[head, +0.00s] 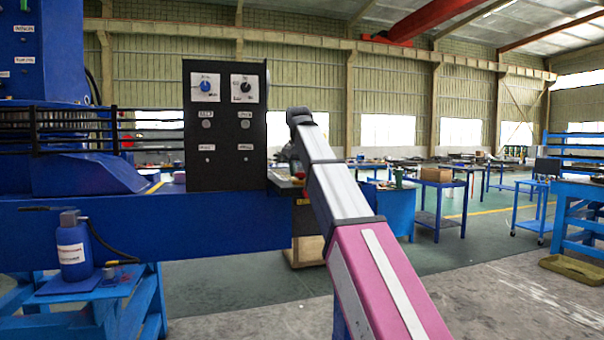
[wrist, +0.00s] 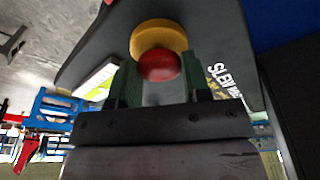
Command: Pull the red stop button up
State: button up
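The red stop button (wrist: 160,66) shows in the wrist view as a round red knob on a yellow round base (wrist: 158,35), set on a dark panel. My gripper (wrist: 160,62) has its two green fingers on either side of the knob. The fingers stand apart, with the knob filling the gap between their tips. I cannot tell whether they press on it. In the head view my gripper (head: 289,156) is partly hidden behind my arm, and a small part of the red button (head: 299,175) shows just below it.
A black control panel (head: 226,124) with two knobs stands upright left of my arm on the blue crane body (head: 140,228). A blue bottle (head: 73,247) with a hose stands on a blue stand at lower left. Blue tables (head: 440,184) stand further back at right, with open floor before them.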

jog(key=shift+r, duration=0.7)
jog(key=o, duration=0.8)
